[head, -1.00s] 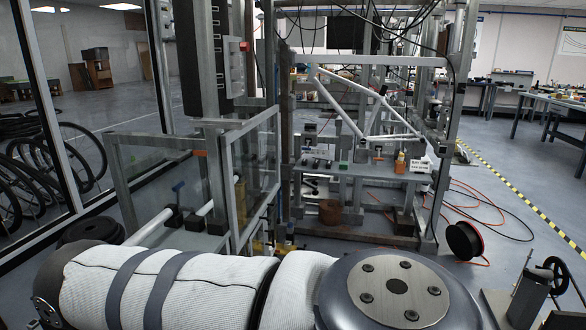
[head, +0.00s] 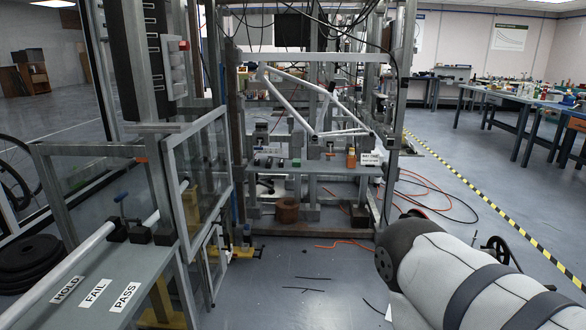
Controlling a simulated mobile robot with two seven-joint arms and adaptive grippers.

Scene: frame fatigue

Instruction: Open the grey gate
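The grey gate looks to be the grey-framed clear panel (head: 226,150) at centre left in the head view. It stands upright and is seen at a steep angle, beside the tall post on the left of the test rig. Whether it is latched or ajar I cannot tell. The rig's front to its right shows a white bicycle frame (head: 318,105) with no panel in front of it. One of my arm links, white with dark bands, covers the lower right. Neither of my grippers shows in the view.
A grey bench (head: 75,290) with HOLD, FAIL and PASS labels stands at lower left, with a white tube (head: 75,262) along it. Orange hoses (head: 425,190) and dark rods (head: 305,289) lie on the floor. Open floor lies before the rig. Yellow-black tape (head: 490,203) runs at right.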

